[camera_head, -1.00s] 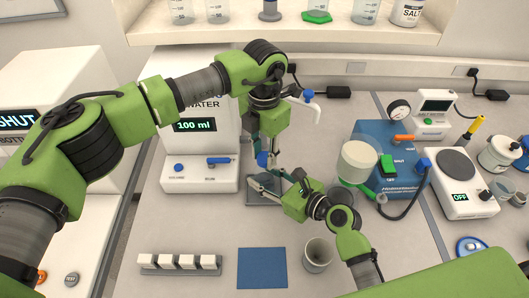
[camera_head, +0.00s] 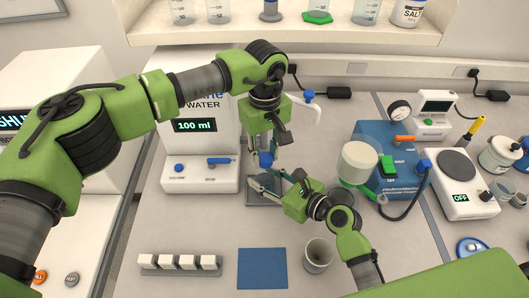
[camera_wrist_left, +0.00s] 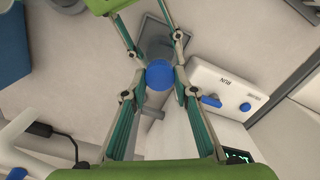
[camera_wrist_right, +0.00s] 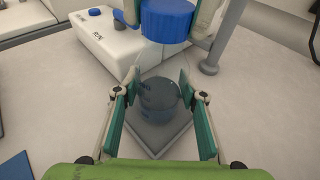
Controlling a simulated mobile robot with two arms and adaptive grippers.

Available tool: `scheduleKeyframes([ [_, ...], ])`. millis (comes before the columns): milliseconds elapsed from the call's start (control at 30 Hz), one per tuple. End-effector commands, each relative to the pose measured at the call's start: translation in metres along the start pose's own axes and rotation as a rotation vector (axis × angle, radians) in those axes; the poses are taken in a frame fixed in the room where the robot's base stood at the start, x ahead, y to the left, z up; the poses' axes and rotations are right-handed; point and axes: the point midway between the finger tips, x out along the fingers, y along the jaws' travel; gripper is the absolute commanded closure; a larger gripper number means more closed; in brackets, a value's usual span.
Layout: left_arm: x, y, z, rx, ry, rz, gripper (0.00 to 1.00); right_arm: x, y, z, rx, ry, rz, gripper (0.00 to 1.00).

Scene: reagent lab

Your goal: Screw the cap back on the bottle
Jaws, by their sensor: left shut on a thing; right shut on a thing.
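The blue cap (camera_wrist_right: 165,18) sits at the top of the clear bottle (camera_wrist_right: 158,92); I cannot tell how tightly it is seated. The cap also shows in the left wrist view (camera_wrist_left: 159,75) and the head view (camera_head: 265,160). My left gripper (camera_head: 268,158) reaches down from above and is shut on the cap, one finger on each side. My right gripper (camera_head: 264,184) comes in low from the front right and is shut around the bottle's body. The bottle stands upright on a dark grey square plate (camera_wrist_right: 156,142) and is mostly hidden in the head view.
The white water dispenser (camera_head: 200,172), reading 100 ml, stands close behind and left. A blue pump unit (camera_head: 397,190) with a clear flask (camera_head: 357,163) stands to the right. A rack of white blocks (camera_head: 180,262), a blue mat (camera_head: 262,268) and a beaker (camera_head: 318,255) are in front.

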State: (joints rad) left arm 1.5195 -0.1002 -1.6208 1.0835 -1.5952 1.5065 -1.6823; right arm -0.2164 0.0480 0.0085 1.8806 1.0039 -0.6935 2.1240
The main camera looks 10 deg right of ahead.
Motion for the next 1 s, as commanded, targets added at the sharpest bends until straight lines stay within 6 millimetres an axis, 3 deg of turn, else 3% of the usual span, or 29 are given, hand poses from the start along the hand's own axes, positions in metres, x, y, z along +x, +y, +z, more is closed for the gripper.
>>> scheduleKeyframes([
  [400, -0.0004, 0.0015, -0.0003, 0.782, 0.001, 0.001, 0.84, -0.0001, 0.0004, -0.001, 0.0, 0.002, 0.001, 1.0],
  [600, -0.0002, 0.0019, 0.0, 1.076, 0.002, 0.001, 0.84, -0.0001, 0.0005, -0.0011, 0.0, 0.002, 0.001, 1.0],
  [1000, -0.0001, 0.002, 0.0, 1.172, 0.002, 0.001, 0.84, -0.0001, 0.0007, -0.0012, 0.0, 0.003, 0.002, 1.0],
])
